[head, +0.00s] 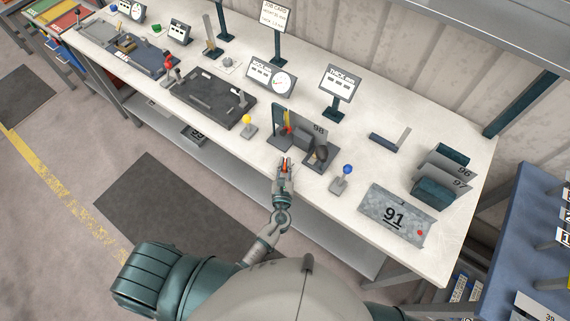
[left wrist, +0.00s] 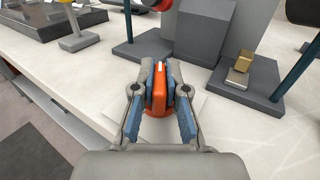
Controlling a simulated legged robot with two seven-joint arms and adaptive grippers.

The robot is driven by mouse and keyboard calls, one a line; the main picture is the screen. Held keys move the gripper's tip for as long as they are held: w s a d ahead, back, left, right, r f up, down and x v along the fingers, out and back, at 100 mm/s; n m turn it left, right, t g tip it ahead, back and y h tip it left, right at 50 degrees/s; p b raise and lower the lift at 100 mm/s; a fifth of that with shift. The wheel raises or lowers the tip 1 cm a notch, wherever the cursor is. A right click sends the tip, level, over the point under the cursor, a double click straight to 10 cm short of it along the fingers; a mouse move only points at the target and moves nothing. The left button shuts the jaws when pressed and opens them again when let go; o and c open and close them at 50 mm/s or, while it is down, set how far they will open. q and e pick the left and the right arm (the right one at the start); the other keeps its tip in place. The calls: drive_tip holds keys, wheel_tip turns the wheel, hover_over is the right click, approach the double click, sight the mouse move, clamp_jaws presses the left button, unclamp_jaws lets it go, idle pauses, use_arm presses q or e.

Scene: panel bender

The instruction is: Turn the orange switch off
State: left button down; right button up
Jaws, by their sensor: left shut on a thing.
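The orange switch (left wrist: 159,92) stands on a pale plate (left wrist: 193,104) at the front of the white bench. It has a thin white mark on its top. My left gripper (left wrist: 160,100) has one finger on each side of the switch and is shut on it. In the head view my left gripper (head: 285,168) reaches the bench's front edge, and a bit of orange shows between its fingers. The lower part of the switch is partly hidden by the fingers. My right gripper does not show in either view.
Just behind the switch stands a grey machine (head: 303,137) marked 98. A blue-knobbed lever (head: 345,174) is to the right, a yellow-knobbed lever (head: 248,123) to the left. A metal plate (head: 396,215) marked 91 lies further right. Signs (head: 341,84) stand at the back.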

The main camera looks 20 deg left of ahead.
use_arm(q)
drive_tip(key=shift+w+r, duration=0.1)
drive_tip(key=shift+r, duration=0.1)
drive_tip(key=c, duration=1.2)
unclamp_jaws()
drive_tip(key=shift+c, duration=0.2)
drive_tip(key=shift+o, duration=0.2)
drive_tip(key=shift+f, duration=0.1)
drive_tip(key=s+d, duration=0.2)
drive_tip(key=s, duration=0.9)
drive_tip(key=shift+s+d, duration=0.15)
drive_tip(key=shift+s, duration=0.2)
drive_tip(key=shift+f, duration=0.1)
